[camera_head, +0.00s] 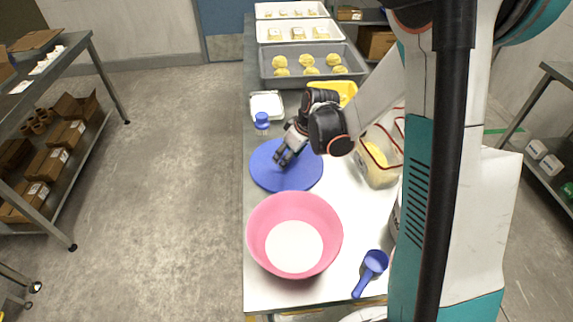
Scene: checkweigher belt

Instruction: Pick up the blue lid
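The blue lid appears to be the flat, round blue disc (270,178) lying on the table behind the pink bowl. My gripper (282,160) points down over the upper middle of the disc, its fingertips at or just above the surface. Whether they touch it is unclear. The fingers are small and dark, and I cannot tell how far apart they are. Part of the disc's upper edge is hidden by my gripper.
A pink bowl (325,222) with white contents stands in front of the disc. A blue scoop (374,262) lies at front right. A small blue-topped item (262,121), a white tray (267,94) and a clear container of yellow stuff (378,165) stand close by. Grey tray (270,77) behind.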

